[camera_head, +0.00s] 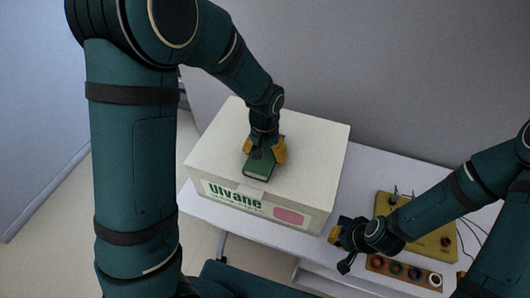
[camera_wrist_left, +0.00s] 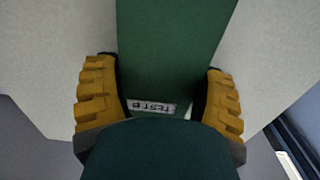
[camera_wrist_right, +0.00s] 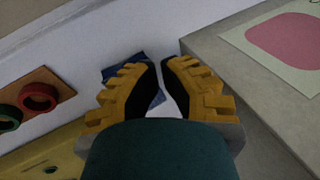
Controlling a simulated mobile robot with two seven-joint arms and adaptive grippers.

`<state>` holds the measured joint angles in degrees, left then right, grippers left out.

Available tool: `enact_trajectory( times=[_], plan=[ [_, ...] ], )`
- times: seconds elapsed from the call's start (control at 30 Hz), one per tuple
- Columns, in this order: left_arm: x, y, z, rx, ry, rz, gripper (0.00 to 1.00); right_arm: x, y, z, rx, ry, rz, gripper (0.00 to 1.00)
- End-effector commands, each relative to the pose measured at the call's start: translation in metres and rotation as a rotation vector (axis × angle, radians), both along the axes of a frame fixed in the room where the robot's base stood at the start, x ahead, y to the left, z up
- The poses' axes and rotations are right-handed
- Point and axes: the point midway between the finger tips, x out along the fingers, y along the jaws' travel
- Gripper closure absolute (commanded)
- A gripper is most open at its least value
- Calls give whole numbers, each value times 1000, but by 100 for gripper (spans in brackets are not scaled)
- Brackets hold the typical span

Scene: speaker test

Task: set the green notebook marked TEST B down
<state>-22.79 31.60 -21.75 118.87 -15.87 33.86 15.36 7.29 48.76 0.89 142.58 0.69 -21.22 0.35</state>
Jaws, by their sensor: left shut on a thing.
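The green notebook (camera_head: 258,170) is over the top of the white box (camera_head: 318,140), towards the middle. I cannot tell whether its underside touches the box. My left gripper (camera_head: 265,152) is shut on it from above, one yellow finger on each side. In the left wrist view the green cover (camera_wrist_left: 170,45) runs between the fingers (camera_wrist_left: 165,100), with a white TEST B label near the palm. My right gripper (camera_head: 340,240) is beside the box's right front corner. In the right wrist view its fingers (camera_wrist_right: 157,75) are close together with a narrow gap.
The box front reads "Ulvane" and bears a pink patch (camera_head: 290,216). A dark blue thing (camera_wrist_right: 140,60) shows behind my right fingers, partly hidden. On the white table to the right are a yellow panel (camera_head: 440,243) with cables and a brown strip (camera_head: 378,263) with coloured rings.

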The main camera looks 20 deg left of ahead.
Motion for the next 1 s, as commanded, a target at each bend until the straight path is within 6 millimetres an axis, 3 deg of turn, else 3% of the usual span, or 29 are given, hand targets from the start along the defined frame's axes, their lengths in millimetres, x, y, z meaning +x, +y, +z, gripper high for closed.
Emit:
enact_trajectory(
  times=[0.37, 0.4, 0.47, 0.77, 1.0],
  plan=[
    [0, 0, -6, 0, -1, 0, 70, -1, 0, -3, 0, 2, 2, 100],
    [0, 0, -6, 0, -1, 0, 22, -1, 0, -3, 0, 2, 2, 100],
    [0, 0, -5, 0, -1, 0, 1, -1, 0, -3, 0, 2, 2, 100],
    [0, 0, -3, 0, -1, 0, 0, -1, 0, -1, 0, 2, 1, 100],
    [1, -1, 30, -2, -5, -1, 0, 2, 0, 6, 0, -3, -2, 100]
  ],
)
